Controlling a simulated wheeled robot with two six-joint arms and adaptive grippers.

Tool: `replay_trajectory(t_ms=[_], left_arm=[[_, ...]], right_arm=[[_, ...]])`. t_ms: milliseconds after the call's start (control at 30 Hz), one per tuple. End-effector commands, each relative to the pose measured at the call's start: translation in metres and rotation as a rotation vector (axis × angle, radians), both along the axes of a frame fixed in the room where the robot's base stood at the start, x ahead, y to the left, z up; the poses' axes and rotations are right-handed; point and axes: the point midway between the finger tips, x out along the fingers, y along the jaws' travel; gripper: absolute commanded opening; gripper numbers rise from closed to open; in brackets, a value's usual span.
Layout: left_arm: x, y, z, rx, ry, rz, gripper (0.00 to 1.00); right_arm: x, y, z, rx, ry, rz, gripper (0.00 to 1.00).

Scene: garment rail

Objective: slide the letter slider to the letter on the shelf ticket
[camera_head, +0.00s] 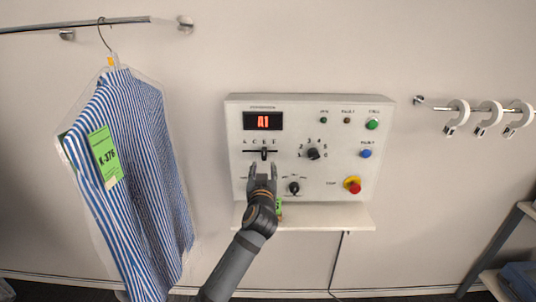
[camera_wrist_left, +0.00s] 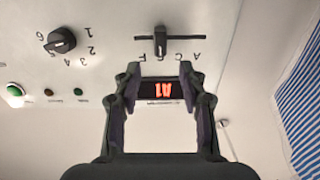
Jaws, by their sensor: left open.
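The letter slider (camera_head: 264,154) is a dark knob on a horizontal slot on the white control panel. In the left wrist view the slider (camera_wrist_left: 160,41) shows upside down, with its knob at about the third letter of the A, C, E, F row. My left gripper (camera_head: 262,166) is open and empty, just below the slider in the head view. Its fingers (camera_wrist_left: 160,68) frame the red display in the left wrist view. The shelf ticket (camera_head: 279,208) is a small green card on the shelf, partly hidden by my left gripper; its letter is too small to read. My right gripper is out of view.
The panel's display (camera_head: 263,121) reads A1. A number dial (camera_head: 313,154), a lower knob (camera_head: 294,188) and a red stop button (camera_head: 353,186) sit nearby. The shelf (camera_head: 335,217) is below. A striped shirt (camera_head: 142,130) with a green tag hangs left; white hooks (camera_head: 489,115) hang right.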

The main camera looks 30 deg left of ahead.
Motion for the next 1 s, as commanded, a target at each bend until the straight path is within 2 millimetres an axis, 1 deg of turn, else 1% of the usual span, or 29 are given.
replay_trajectory(t_ms=[33,200,300,400,533,767,867,1000], left_arm=[[0.009,0.006,0.005,0.003,0.002,0.002,0.41],[0.041,0.026,0.005,0.001,0.002,0.001,0.41],[0.057,0.036,0.005,0.0,0.001,0.001,0.41],[0.068,0.042,0.003,-0.001,0.001,0.0,0.41],[0.074,0.046,0.001,0.0,0.001,-0.001,0.41],[0.075,0.046,0.0,0.0,0.001,-0.001,0.41],[0.075,0.046,0.0,0.0,0.001,-0.001,0.31],[0.075,0.046,0.0,0.0,0.002,-0.001,0.12]], right_arm=[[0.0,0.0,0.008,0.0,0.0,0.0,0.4],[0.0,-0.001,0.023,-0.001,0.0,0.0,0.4],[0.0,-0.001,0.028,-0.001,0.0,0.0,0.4],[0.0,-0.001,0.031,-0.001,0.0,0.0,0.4],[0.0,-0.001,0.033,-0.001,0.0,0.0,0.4],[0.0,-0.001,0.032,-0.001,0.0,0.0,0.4],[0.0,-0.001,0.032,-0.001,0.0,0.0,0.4],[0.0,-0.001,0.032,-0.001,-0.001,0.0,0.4]])
